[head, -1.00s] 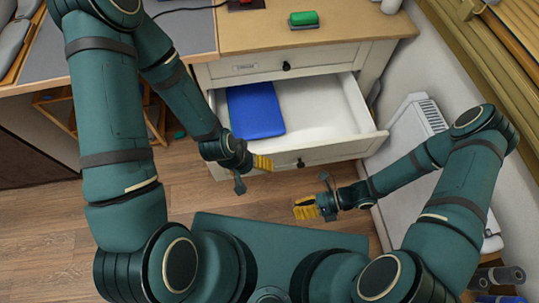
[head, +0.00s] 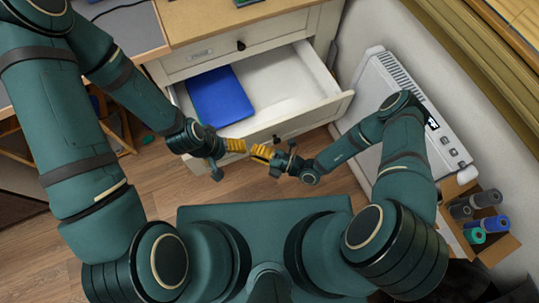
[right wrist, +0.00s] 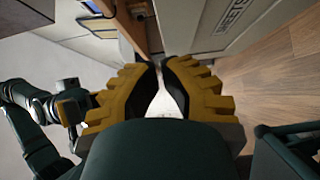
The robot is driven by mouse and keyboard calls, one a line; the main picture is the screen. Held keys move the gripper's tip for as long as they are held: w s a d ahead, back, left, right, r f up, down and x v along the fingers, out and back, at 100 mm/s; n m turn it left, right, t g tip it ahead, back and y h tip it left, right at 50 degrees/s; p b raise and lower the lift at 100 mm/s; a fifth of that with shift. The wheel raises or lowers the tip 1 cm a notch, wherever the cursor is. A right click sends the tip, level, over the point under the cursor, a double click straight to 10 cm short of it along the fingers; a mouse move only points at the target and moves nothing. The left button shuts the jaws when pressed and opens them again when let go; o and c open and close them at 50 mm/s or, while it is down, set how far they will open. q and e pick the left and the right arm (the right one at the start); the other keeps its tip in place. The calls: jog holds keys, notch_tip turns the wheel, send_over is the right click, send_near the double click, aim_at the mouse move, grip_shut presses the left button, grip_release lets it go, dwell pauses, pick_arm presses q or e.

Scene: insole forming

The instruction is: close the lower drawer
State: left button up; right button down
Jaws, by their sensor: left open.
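The lower drawer (head: 312,112) stands pulled out of the white cabinet, with its dark knob (head: 277,137) on the front. A flat blue object (head: 221,96) lies inside it at the left. My left gripper (head: 236,146) is open at the left end of the drawer front. My right gripper (head: 260,152) is close beside it, just in front of the drawer front. In the right wrist view, its yellow fingers (right wrist: 160,68) nearly meet at the tips, with nothing clearly held. I cannot tell whether either gripper touches the drawer.
The upper drawer (head: 205,56) above is shut. A white heater (head: 372,78) stands by the wall at the right. An open box with rolls (head: 482,220) is on the floor at the lower right. Wooden floor (head: 150,180) is clear in front of the cabinet.

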aim_at(248, 141)
pick_arm(q)
jog(key=shift+s+f, duration=0.1)
jog(key=shift+f, duration=0.15)
pick_arm(e)
jog(key=shift+w+a, duration=0.4)
jog(key=shift+w, duration=0.35)
jog(key=shift+w+a, duration=0.45)
jog(key=shift+w, duration=0.25)
jog(key=shift+w+a, duration=0.4)
jog(key=shift+w, duration=0.35)
pick_arm(q)
jog(key=shift+b, duration=0.3)
pick_arm(e)
jog(key=shift+w, duration=0.1)
